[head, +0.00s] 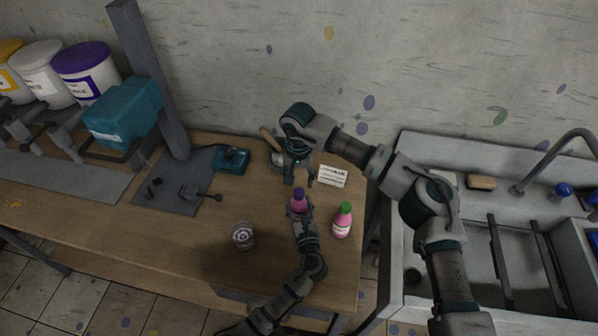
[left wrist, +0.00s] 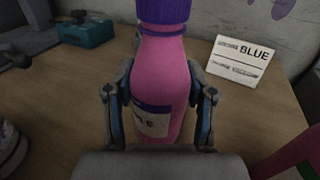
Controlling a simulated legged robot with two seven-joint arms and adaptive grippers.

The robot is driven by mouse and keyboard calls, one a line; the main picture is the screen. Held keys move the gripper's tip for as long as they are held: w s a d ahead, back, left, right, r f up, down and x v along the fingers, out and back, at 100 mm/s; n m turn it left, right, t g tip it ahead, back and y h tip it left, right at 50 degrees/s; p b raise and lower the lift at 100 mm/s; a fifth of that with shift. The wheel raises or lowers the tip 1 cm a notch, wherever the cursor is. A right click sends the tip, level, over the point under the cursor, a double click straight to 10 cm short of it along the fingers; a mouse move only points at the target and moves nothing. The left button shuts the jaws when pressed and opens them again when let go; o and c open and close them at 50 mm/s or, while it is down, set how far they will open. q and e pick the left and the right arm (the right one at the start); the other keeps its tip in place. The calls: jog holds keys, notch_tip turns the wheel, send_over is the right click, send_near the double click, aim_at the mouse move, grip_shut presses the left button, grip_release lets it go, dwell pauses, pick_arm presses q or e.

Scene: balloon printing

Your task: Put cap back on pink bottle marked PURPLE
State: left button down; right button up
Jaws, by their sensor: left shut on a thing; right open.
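A pink bottle (left wrist: 165,75) with a partly hidden label stands upright between the fingers of my left gripper (left wrist: 160,115). The left gripper is shut around its body; it also shows in the head view (head: 301,212). A purple cap (head: 298,193) is on top of this bottle, and its lower part shows at the top edge of the left wrist view (left wrist: 165,12). I cannot tell how firmly it is seated. My right gripper (head: 300,182) is open and empty, pointing down just above and behind the cap.
A second pink bottle (head: 342,222) with a green cap stands to the right. A white card (head: 333,176) reading BLUE stands behind it. A glass jar (head: 243,236) is at left, a teal box (head: 231,159) farther back. A sink (head: 470,240) lies right of the table.

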aim_at(299, 191)
jog(key=shift+f, duration=2.75)
jog(key=shift+c, duration=0.2)
